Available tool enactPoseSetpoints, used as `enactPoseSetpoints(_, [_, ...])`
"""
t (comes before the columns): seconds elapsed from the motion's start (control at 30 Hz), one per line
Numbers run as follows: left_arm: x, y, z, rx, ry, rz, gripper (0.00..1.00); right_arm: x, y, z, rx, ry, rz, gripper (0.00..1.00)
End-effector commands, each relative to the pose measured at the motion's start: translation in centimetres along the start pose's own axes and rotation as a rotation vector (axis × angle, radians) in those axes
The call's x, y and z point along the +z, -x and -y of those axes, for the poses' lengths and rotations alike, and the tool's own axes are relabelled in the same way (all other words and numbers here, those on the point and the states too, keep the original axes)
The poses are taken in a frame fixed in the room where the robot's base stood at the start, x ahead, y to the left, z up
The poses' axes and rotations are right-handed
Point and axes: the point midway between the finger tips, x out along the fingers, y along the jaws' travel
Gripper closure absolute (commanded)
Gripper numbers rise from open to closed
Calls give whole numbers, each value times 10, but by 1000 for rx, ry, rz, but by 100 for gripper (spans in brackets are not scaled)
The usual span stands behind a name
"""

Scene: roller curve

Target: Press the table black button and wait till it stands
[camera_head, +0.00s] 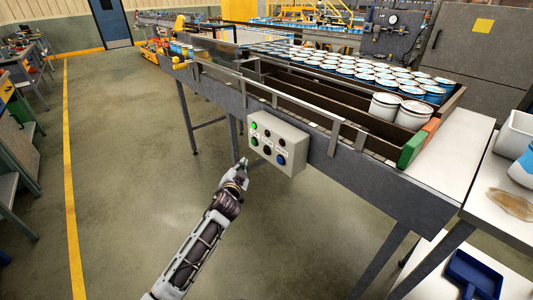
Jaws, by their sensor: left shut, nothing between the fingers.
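The light grey control box (292,140) is fixed to the side of the grey conveyor table. Its face carries several small buttons, among them green ones at the left and a blue one at the lower right. A black button (267,150) sits low in the middle of the face. My left gripper (243,163) is shut and empty, just left of and slightly below the box's lower left corner. I cannot tell whether it touches the box; a small gap seems to show. My right gripper is out of view.
The conveyor table (400,190) holds many white-lidded cans (355,68) behind side rails. A white side table (505,205) stands at the right, with a blue dustpan-like object (475,275) below. The floor (130,160) left of the conveyor is clear.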

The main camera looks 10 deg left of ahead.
Motion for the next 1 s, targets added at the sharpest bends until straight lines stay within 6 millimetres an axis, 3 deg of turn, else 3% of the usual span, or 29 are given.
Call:
enactPoseSetpoints(0.33, [10,0,2,-12,36,40,100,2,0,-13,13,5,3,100])
enactPoseSetpoints(0.77, [9,-3,0,-11,36,39,100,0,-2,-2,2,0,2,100])
enactPoseSetpoints(1.0, [2,-14,-8,-11,37,39,100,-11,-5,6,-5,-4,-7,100])
